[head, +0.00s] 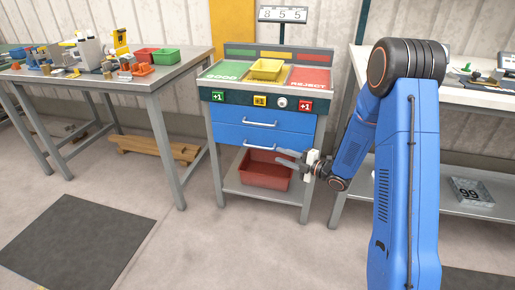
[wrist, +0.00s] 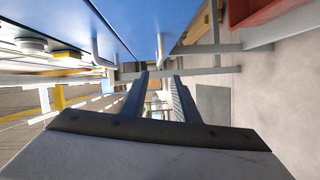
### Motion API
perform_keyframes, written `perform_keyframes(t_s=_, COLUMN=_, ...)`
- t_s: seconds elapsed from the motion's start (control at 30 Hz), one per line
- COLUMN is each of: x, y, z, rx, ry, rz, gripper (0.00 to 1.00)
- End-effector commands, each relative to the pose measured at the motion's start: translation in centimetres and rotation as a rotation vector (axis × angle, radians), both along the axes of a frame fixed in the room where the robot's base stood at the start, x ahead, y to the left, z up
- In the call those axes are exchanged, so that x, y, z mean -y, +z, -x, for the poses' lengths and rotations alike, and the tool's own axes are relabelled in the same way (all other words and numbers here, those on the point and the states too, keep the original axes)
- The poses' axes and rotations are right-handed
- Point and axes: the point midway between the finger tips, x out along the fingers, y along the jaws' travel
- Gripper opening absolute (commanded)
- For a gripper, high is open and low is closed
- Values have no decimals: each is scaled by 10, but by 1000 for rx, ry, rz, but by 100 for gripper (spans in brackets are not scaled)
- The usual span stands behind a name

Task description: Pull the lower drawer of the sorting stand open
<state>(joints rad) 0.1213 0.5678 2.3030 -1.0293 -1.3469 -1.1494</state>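The sorting stand (head: 217,170) has two blue drawers, one above the other, both looking flush and shut. The lower drawer (head: 235,138) has a pale bar handle (head: 262,149). The upper drawer (head: 232,113) has a similar handle (head: 259,124). My gripper (head: 279,157) is in front of the stand, low and right of the lower handle, pointing left. In the wrist view my gripper (wrist: 161,75) has its two fingers apart with nothing between them. The blue drawer fronts (wrist: 125,20) run along the upper left there, and the lower handle (wrist: 161,48) shows beyond the fingertips.
A red bin (head: 265,172) sits on the stand's lower shelf, behind my gripper. A yellow tray (head: 266,69) rests on top. A workbench (head: 150,80) with parts stands left, and a white bench (head: 470,97) right. The floor in front is clear.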

Motion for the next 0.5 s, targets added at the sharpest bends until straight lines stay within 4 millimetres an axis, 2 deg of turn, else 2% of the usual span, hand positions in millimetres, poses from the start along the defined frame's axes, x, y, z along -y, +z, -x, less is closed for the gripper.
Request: perform_keyframes(t_s=0.5, x=-71, y=-8, z=-59, rx=0, ry=2, rz=1, gripper=28)
